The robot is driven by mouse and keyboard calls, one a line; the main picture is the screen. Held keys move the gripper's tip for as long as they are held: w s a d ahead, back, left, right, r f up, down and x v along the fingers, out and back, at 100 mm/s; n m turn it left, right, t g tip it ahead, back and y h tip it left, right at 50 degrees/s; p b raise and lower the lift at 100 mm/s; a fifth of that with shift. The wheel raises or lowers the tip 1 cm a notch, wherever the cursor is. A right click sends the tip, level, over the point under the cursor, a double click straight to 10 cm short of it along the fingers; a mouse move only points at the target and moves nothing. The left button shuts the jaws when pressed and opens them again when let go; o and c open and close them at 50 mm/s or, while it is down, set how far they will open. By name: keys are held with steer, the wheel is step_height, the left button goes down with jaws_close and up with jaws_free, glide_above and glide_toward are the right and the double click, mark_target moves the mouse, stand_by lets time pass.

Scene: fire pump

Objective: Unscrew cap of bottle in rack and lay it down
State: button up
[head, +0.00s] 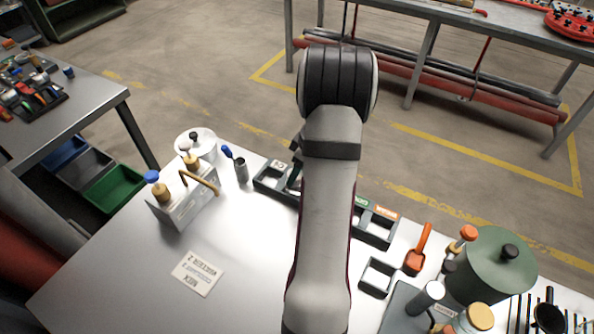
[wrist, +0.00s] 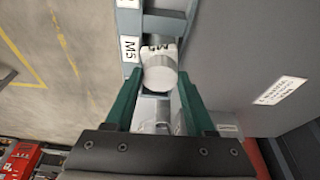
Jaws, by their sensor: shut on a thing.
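In the wrist view, my gripper (wrist: 160,90) has its two green fingers on either side of a white round piece (wrist: 160,76), and is shut on it. This piece looks like the cap end of a small bottle; behind it a white label and a dark grey section show. It is by a blue-grey rack (wrist: 130,22) with M5 labels. I cannot tell whether cap and bottle are still joined. In the head view my arm hides most of the gripper and the held piece, above the dark compartment tray (head: 270,182).
At left stands a metal caddy (head: 180,212) with a brown handle and capped bottles. A white pot (head: 196,146) and a grey cup (head: 241,171) are behind it. A card (head: 197,273) lies on clear tabletop. At right are an orange scoop (head: 415,262) and a green canister (head: 490,270).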

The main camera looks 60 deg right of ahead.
steer(key=n+y, duration=0.1)
steer(key=n, duration=0.3)
steer(key=shift+n, duration=0.3)
steer(key=shift+d, duration=0.1)
steer(key=n, duration=0.3)
steer(key=n+g+y, duration=0.1)
steer(key=n, duration=0.2)
steer(key=shift+w+d+y, duration=0.1)
steer(key=shift+y, duration=0.2)
steer(key=shift+r, duration=3.55)
